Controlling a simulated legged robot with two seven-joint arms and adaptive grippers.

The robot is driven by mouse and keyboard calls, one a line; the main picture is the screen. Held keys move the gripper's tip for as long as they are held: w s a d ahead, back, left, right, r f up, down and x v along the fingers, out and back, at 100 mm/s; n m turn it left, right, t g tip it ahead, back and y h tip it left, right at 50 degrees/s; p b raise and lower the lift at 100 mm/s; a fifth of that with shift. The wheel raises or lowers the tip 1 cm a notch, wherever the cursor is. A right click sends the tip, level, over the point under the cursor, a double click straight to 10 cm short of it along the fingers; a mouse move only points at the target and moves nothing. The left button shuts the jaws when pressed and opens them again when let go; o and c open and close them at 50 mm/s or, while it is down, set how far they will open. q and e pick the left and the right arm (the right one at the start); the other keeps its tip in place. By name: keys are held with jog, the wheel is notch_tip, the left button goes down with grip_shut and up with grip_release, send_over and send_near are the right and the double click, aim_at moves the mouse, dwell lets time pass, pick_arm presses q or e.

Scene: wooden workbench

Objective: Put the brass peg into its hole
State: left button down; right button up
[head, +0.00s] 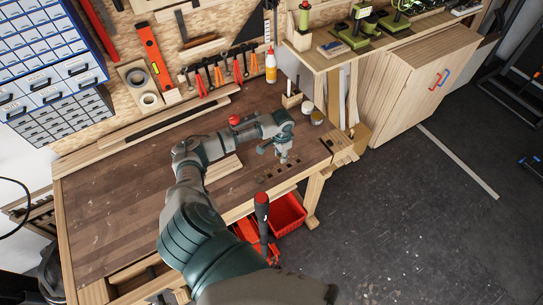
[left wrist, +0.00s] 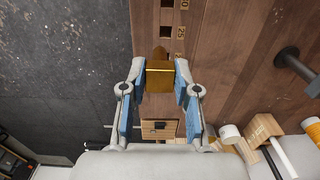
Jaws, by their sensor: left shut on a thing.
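In the left wrist view, the brass peg (left wrist: 160,76) is a gold-coloured block between the fingertips of my left gripper (left wrist: 160,82), which is shut on it. A wooden strip with square dark holes and printed numbers (left wrist: 168,48) lies just beyond the peg in that view. In the head view, my left gripper (head: 284,157) points down over the right end of the bench, near the row of dark holes (head: 264,178) by its front edge. The peg is too small to make out there. I cannot tell which hole fits it. My right gripper is out of view.
The wooden workbench (head: 110,205) is mostly clear on the left. Small jars (head: 317,118) and a white-and-red bottle (head: 271,66) stand behind the gripper. A red bin (head: 287,214) sits below the front edge. A black bolt-like part (left wrist: 291,60) shows in the left wrist view.

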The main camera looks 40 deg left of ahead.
pick_arm(q)
jog(key=shift+f, duration=0.2)
jog(key=shift+s+a+f, duration=0.2)
jog(key=shift+s+f, duration=0.15)
jog(key=shift+f, duration=0.4)
jog(key=shift+w+f+b, duration=0.1)
jog(key=shift+f+b, duration=0.8)
jog(key=shift+f, duration=0.05)
jog(key=shift+w+a+f+b, duration=0.1)
jog(key=shift+a+f+b, duration=0.05)
jog(key=shift+f+b, duration=0.3)
jog(key=shift+a+r+p, duration=0.1)
jog(key=shift+a+p, duration=0.05)
jog(key=shift+p, duration=0.4)
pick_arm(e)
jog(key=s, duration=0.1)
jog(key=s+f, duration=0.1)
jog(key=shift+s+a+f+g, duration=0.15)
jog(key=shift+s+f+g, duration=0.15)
pick_arm(q)
jog(key=shift+w, duration=0.1)
